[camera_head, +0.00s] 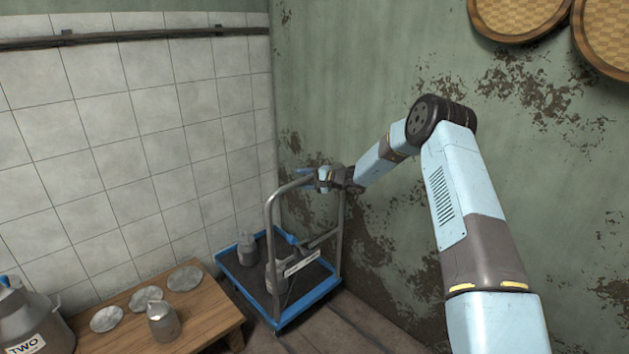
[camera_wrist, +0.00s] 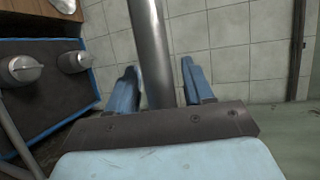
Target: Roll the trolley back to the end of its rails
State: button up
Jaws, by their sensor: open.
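The trolley (camera_head: 231,278) has a dark deck with a blue rim and a grey tubular handle (camera_head: 270,232). It stands on the floor near the corner of the tiled and green walls. In the wrist view its deck (camera_wrist: 36,112) is at the left. My gripper (camera_head: 318,178) is at the top of the handle. In the wrist view its two blue fingers stand apart on either side of the handle tube (camera_wrist: 148,50). Whether they touch the tube cannot be told. The rails are hard to make out on the floor by the trolley.
Grey metal cans (camera_head: 248,250) stand on the trolley deck. A wooden table (camera_head: 215,318) at the lower left holds round metal lids (camera_head: 185,278), a small can (camera_head: 163,322) and a large can marked TWO (camera_head: 35,325). Floor shows right of the trolley.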

jog(key=v, duration=1.3)
jog(key=shift+d, duration=0.3)
jog(key=shift+s+r, duration=0.1)
jog(key=s+a+r+n+g+h, duration=0.1)
jog(key=s+r+n+g+h, duration=0.15)
jog(key=s+r, duration=0.85)
jog(key=s+r+n+g+h, duration=0.2)
jog(key=s+r+n+h, duration=0.15)
jog(key=s+r, duration=0.7)
jog(key=s+d+r+t+h, duration=0.1)
jog(key=s+d+h, duration=0.2)
jog(key=s, duration=0.8)
jog(key=s+d+r+t+h, duration=0.1)
jog(key=s+d, duration=0.5)
jog(key=s, duration=0.6)
jog(key=s+d+r+t+h, duration=0.1)
jog(key=s+d+h, duration=0.3)
jog(key=s, duration=0.7)
jog(key=shift+s+r+h, duration=0.25)
jog(key=shift+r+h, duration=0.05)
jog(key=shift+r, duration=0.35)
jog(key=shift+d, duration=0.15)
jog(key=shift+c, duration=0.5)
